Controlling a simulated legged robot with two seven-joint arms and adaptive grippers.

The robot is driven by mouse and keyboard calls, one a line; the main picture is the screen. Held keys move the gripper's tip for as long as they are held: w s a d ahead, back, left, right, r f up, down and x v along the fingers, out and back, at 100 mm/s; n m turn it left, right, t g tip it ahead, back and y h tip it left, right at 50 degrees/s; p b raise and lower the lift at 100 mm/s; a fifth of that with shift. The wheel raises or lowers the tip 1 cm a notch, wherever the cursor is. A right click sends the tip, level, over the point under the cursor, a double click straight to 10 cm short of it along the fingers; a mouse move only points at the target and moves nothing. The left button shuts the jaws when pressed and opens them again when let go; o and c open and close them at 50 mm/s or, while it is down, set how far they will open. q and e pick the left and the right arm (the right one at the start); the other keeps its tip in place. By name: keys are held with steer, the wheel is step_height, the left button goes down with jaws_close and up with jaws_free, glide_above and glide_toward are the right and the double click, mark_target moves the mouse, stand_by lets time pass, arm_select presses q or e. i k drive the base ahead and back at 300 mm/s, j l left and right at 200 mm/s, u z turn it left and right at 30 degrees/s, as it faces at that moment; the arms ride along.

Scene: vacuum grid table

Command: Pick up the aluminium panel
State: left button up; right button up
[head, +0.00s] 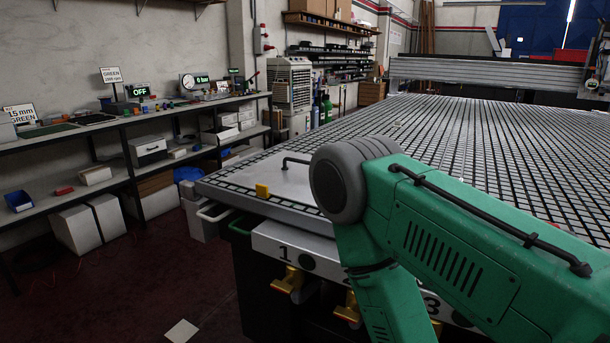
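A flat light-grey panel (292,182), which looks like the aluminium panel, lies on the near left corner of the grid table (218,186). A dark bar handle (296,161) stands near its far edge, and a small yellow block (262,191) sits at its near edge. My green right arm comes in from the right, bends at a grey elbow joint and runs down out of the bottom of the view. It hides the panel's right part. Neither gripper is in view, and no left arm shows.
A numbered front board (300,250) with yellow-handled valves (287,281) runs below the table edge. A grey gantry beam (490,73) crosses the far end. Shelves (130,120) with signs and boxes line the left wall. The floor between shelves and table is mostly clear, with a pale sheet (182,331).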

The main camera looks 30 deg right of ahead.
mark_target(285, 173)
steer(key=z, duration=1)
steer(key=i+j+z, duration=0.15)
steer(key=z, duration=0.2)
steer(key=i+j+z, duration=0.15)
steer(key=z, duration=0.2)
steer(key=i+j+z, duration=0.1)
steer(key=j+z, duration=0.15)
steer(key=z, duration=0.15)
